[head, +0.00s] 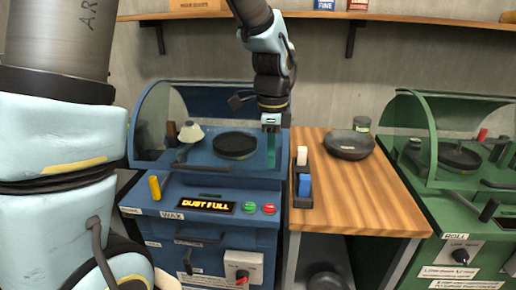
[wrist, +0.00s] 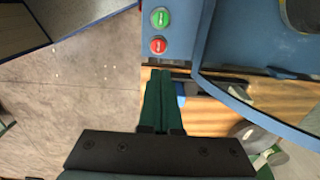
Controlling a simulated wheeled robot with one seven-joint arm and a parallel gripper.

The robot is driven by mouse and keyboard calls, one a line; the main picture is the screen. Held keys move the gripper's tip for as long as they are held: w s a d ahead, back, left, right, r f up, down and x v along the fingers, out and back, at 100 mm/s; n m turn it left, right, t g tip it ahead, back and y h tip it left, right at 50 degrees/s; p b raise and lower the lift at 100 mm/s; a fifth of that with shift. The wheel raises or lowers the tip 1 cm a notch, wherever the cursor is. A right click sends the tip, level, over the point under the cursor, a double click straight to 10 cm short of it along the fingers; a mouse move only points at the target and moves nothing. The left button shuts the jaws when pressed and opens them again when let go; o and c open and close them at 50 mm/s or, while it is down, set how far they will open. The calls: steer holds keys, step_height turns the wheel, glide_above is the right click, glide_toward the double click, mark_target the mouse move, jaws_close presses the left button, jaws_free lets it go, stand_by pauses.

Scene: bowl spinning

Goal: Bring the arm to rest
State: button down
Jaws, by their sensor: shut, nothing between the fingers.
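My gripper (head: 271,150) hangs from my arm in front of the right side of the blue machine (head: 215,165), near its edge with the wooden table. Its green fingers point down and are shut with nothing between them. In the wrist view my gripper (wrist: 160,75) shows its two green fingers side by side, below the green button (wrist: 160,18) and the red button (wrist: 158,45) in the picture. Whether the fingers touch the machine cannot be told.
The wooden table (head: 370,195) holds a dark bowl (head: 349,145), a green-grey can (head: 361,124) and a blue and white item (head: 304,185). The green machine (head: 470,200) stands right. The blue machine has a raised clear hood (head: 152,115) and a display reading "DUST FULL" (head: 206,205). A shelf (head: 400,17) runs above.

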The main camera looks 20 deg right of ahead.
steer(key=a+f+n+t, duration=0.1)
steer(key=a+n, duration=2.1)
steer(key=a, duration=0.5)
steer(key=shift+w+a+f, duration=0.15)
steer(key=shift+a+f, duration=0.2)
steer(key=c, duration=1.5)
jaws_free()
stand_by(1.3)
